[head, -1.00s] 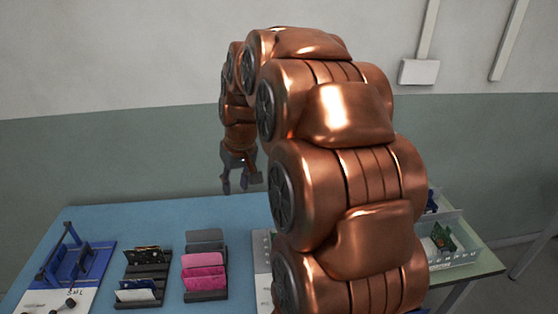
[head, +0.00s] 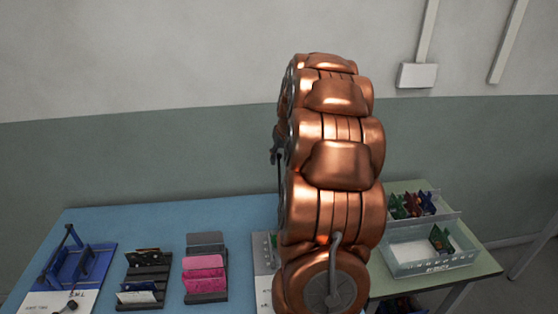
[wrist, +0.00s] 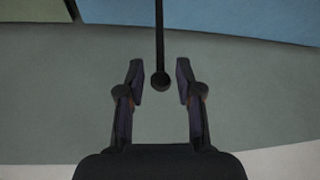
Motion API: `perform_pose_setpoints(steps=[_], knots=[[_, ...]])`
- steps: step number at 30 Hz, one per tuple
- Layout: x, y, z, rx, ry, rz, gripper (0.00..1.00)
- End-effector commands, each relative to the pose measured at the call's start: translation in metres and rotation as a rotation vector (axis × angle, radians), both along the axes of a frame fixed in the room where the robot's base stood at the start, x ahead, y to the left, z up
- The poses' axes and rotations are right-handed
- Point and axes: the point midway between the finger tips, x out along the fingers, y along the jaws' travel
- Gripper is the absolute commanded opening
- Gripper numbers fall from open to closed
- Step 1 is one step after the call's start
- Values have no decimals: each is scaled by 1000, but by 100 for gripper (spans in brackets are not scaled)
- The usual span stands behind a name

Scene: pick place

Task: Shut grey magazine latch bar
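A thin dark rod ending in a round knob (wrist: 160,81) comes down from the top of the wrist view; it looks like a latch bar's handle. My gripper (wrist: 160,82) is open, one finger on each side of the knob, with gaps showing on both sides. In the head view my gripper (head: 277,155) is small, dark and partly hidden at the left edge of my copper arm. A thin dark rod (head: 280,180) shows just below it. A pale grey unit (head: 262,265) on the table is mostly hidden by my arm, so I cannot see the rod's base.
A blue fixture (head: 92,270) with a dark lever stands at the table's left. Two slotted racks, a dark one (head: 148,272) and a grey one (head: 206,241) with pink boards, stand beside it. Clear bins (head: 432,262) with boards are at the right. The blue mat's back is clear.

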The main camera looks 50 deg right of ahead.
Motion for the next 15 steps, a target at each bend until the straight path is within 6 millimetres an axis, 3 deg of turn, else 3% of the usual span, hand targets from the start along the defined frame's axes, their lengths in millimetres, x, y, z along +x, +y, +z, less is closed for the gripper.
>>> perform_pose_setpoints(steps=[7, 15], knots=[[11, -4, -26, 2, 1, 0, 35], [13, -5, -32, 0, 0, -1, 35]])
